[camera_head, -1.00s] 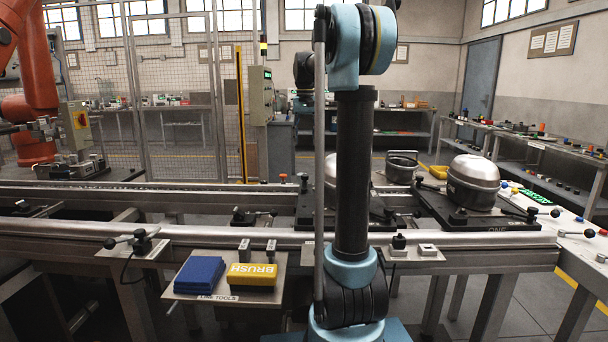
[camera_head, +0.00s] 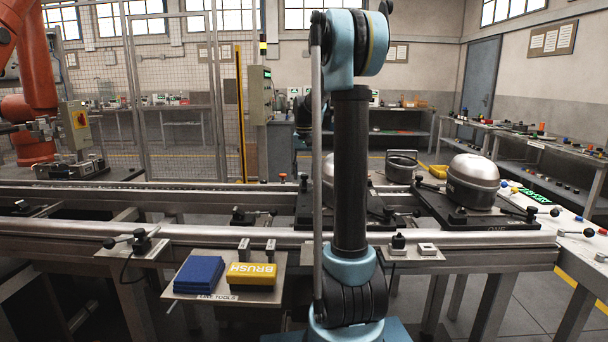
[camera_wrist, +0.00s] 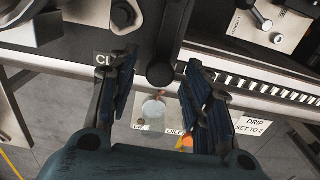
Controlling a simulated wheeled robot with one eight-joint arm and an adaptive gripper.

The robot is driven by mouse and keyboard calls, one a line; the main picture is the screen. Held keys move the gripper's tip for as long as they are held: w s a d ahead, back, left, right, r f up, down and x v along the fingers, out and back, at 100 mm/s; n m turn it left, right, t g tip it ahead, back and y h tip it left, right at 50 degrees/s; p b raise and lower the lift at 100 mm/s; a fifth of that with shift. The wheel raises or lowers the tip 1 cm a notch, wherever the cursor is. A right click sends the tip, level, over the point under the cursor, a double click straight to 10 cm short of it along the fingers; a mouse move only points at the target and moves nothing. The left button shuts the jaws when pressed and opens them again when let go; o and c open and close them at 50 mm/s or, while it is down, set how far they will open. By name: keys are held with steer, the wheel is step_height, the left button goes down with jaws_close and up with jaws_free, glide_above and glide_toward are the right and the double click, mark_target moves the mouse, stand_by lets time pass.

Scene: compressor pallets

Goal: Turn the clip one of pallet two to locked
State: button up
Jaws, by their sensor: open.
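In the wrist view, a black lever with a round knob end (camera_wrist: 160,74) points down the picture between my fingertips. A small tag (camera_wrist: 103,59) reading what looks like "C1" sits left of it, partly behind a finger. My gripper (camera_wrist: 162,66) is open, with a finger on each side of the lever; I cannot tell whether either touches it. In the head view, a dark pallet (camera_head: 308,207) with a compressor is mostly hidden behind my arm, and my gripper is hidden too. I cannot read that pallet's number.
Pallet ONE (camera_head: 455,215) with its compressor (camera_head: 473,182) stands to the right. A metal rail (camera_head: 200,234) runs along the front. A "DRIP SET TO 2" sign (camera_wrist: 252,126) is near my right finger.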

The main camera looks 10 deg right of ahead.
steer(key=shift+c, duration=0.2)
jaws_close()
steer(key=shift+n, duration=0.4)
steer(key=n, duration=0.3)
steer(key=shift+n, duration=2.7)
